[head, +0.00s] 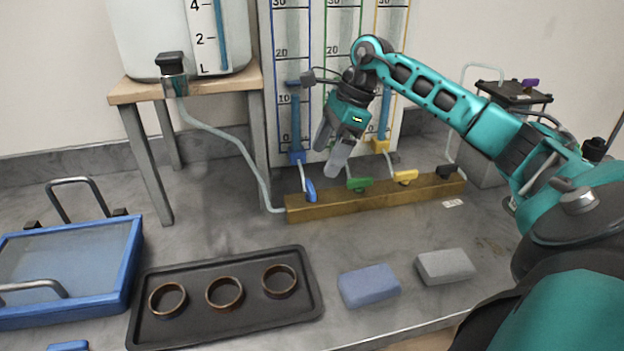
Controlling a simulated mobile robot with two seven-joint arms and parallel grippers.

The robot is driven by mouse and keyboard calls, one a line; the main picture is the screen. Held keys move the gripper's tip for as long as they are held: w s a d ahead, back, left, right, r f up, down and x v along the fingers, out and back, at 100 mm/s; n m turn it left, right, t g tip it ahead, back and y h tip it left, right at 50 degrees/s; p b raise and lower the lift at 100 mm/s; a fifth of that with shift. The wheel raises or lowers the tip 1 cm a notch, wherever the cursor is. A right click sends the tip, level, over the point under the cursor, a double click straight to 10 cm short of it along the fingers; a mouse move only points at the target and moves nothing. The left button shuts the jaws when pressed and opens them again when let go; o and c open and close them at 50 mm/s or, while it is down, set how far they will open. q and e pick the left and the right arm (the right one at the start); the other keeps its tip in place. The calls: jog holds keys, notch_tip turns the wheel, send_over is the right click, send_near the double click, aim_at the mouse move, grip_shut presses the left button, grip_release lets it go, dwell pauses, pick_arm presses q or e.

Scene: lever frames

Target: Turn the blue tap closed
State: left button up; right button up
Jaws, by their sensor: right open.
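The blue tap (310,190) is a small blue lever at the left end of a brass manifold bar (330,206). Its handle stands steeply, tilted a little, unlike the yellow handle, which lies along the bar. My right gripper (329,158) is open and empty, pointing down just above and to the right of the blue tap. Its fingers are apart, and I see no contact with the tap. My left gripper is out of view.
Green (360,184), yellow (405,177) and black (448,171) taps sit further right on the bar. Scaled tubes stand behind it. A black tray (230,324) with three rings, a blue block (368,286) and a grey block (445,266) lie in front.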

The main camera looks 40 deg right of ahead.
aim_at(310, 186)
jog(key=x, duration=0.7)
jog(key=shift+w+a+f, duration=0.1)
jog(key=shift+f, duration=0.1)
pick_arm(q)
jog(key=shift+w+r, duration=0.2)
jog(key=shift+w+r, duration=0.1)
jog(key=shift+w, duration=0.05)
pick_arm(e)
jog(key=shift+c, duration=0.4)
jog(key=shift+c, duration=0.7)
jog(key=c, duration=0.8)
jog(key=shift+c, duration=0.2)
